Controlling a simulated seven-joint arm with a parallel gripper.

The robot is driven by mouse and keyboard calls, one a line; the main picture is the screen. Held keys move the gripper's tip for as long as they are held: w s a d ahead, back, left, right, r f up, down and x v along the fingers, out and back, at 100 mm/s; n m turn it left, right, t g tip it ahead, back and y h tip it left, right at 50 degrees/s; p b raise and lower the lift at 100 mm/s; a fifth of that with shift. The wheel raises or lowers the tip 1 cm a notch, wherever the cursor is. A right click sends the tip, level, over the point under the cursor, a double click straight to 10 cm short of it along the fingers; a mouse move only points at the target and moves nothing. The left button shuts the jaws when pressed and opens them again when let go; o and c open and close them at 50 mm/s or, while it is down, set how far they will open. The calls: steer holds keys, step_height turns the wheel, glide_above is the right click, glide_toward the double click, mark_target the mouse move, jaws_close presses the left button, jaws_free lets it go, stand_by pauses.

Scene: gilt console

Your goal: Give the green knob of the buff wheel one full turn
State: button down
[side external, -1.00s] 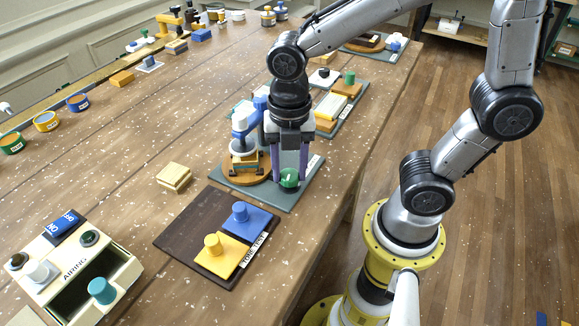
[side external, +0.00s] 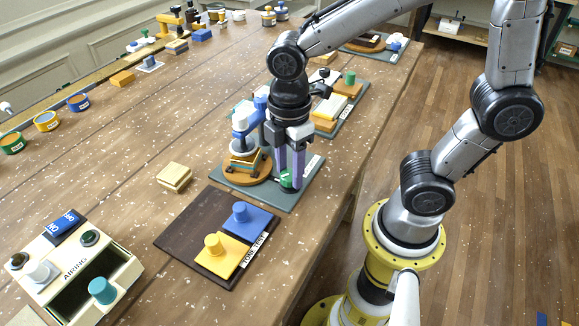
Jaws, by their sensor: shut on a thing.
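The green knob (side external: 286,179) sits at the front right of a grey-green base plate (side external: 277,200). My gripper (side external: 291,178) points down over it, shut on the knob, with its purple fingers hiding much of it. The buff wheel stands on the same plate to the left; its blue and white machine (side external: 241,122) rises above a round orange-brown disc (side external: 234,174).
A dark board (side external: 186,229) with blue and yellow knobbed plates lies nearer. A cream box (side external: 75,268) marked AIRING stands at the lower left. A small tan block (side external: 174,177) lies on the table. Another plate with blocks (side external: 345,90) stands behind my gripper.

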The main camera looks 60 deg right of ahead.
mark_target(290, 173)
steer(key=m, duration=0.5)
steer(key=shift+m, duration=2.5)
steer(key=shift+w, duration=0.1)
steer(key=shift+c, duration=1.9)
jaws_free()
step_height(290, 173, up, 14)
steer(key=shift+d, duration=0.1)
